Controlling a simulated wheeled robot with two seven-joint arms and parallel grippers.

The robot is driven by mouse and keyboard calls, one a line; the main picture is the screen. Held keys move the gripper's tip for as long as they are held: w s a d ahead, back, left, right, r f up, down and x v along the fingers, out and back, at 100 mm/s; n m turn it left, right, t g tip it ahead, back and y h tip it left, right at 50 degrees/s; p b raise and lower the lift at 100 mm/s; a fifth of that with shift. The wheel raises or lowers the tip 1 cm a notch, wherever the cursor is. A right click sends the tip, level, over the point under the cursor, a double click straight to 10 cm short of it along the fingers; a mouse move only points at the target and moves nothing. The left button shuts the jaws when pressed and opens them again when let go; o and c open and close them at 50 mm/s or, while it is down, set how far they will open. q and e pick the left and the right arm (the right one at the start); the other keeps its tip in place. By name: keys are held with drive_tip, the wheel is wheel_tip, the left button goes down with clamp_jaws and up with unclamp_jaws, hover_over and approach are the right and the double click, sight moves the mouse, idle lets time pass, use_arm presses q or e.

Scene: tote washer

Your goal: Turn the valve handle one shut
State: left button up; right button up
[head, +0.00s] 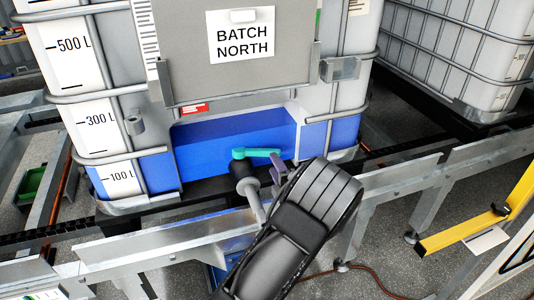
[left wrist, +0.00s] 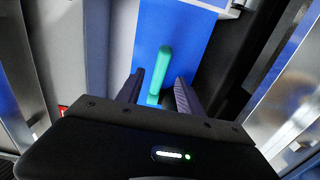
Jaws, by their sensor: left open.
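The valve handle (head: 257,152) is a teal lever at the front of the caged tank. In the head view it lies nearly level, pointing right from the dark valve body (head: 240,170). My left gripper (head: 279,166) is at the free right end of the lever. In the left wrist view the teal handle (left wrist: 162,65) shows between and beyond the two dark fingers of my left gripper (left wrist: 159,80), which are spread apart. I see gaps on both sides of the lever. My right gripper is not in view.
The tank (head: 97,114) holds blue liquid and bears a "BATCH NORTH" sign (head: 240,35). A grey metal rail (head: 160,245) runs in front, below the valve. A second caged tank (head: 455,60) stands at the back right. A yellow frame (head: 465,232) is at the right.

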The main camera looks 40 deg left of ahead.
sight(267, 153)
use_arm(q)
drive_tip(key=p+x, duration=0.1)
drive_tip(key=x, duration=0.6)
drive_tip(key=shift+w+a, duration=0.3)
drive_tip(key=shift+c, duration=0.4)
drive_tip(key=shift+f, duration=0.1)
clamp_jaws()
idle(0.8)
